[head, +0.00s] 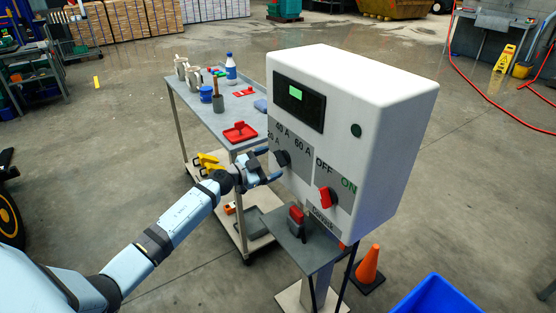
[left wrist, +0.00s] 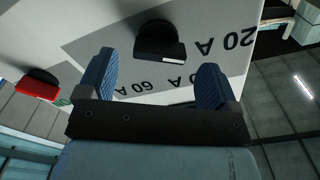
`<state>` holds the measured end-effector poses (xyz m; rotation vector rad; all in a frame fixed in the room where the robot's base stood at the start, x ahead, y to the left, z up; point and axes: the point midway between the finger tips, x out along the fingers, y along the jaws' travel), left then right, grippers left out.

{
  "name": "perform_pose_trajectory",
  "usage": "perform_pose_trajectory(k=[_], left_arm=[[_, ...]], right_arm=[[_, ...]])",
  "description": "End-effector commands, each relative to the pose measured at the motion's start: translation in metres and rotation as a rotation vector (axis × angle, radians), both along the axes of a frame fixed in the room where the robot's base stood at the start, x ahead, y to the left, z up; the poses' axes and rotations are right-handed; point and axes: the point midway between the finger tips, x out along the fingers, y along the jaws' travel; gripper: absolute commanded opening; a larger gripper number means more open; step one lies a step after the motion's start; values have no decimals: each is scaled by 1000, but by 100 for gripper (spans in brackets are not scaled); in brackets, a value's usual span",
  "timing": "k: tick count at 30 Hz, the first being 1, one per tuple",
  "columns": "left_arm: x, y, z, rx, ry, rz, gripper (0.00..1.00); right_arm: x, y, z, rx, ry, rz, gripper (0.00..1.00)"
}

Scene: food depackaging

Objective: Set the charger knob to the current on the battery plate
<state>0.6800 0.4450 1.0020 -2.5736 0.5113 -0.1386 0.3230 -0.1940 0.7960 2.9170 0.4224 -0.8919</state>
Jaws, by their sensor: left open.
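The charger (head: 390,110) is a white box on a stand, with a dark display showing a green patch. Its black knob (head: 283,158) sits on a grey panel marked 20 A, 40 A and 60 A. I cannot tell which mark it points to. The knob (left wrist: 160,42) also shows upside down in the left wrist view, beyond the fingertips. My left gripper (head: 271,164) is open in front of the knob, its blue fingers (left wrist: 157,80) spread wider than it. I see nothing between them. I cannot make out a battery plate. My right gripper is not in view.
A red switch (head: 326,197) marked OFF and ON is right of the knob. A grey shelf (head: 290,243) holding a red-topped object is below. A cart (head: 205,118) with bottles and red items stands behind. An orange cone (head: 368,266) and a blue bin (head: 436,296) are at lower right.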

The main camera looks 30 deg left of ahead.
Motion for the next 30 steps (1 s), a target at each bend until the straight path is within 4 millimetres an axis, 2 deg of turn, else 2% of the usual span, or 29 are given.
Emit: perform_pose_trajectory(k=[3,6,17,18,24,30], left_arm=[[17,-7,0,-2,-1,1,85],[26,-11,0,-1,-1,0,85],[32,-14,0,0,0,0,85],[31,-13,0,0,0,0,83],[31,-13,0,0,0,0,37],[31,-13,0,6,-2,0,36]], right_arm=[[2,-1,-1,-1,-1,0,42],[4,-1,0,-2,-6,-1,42],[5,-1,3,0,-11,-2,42],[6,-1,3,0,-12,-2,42],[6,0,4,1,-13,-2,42],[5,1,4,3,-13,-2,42]])
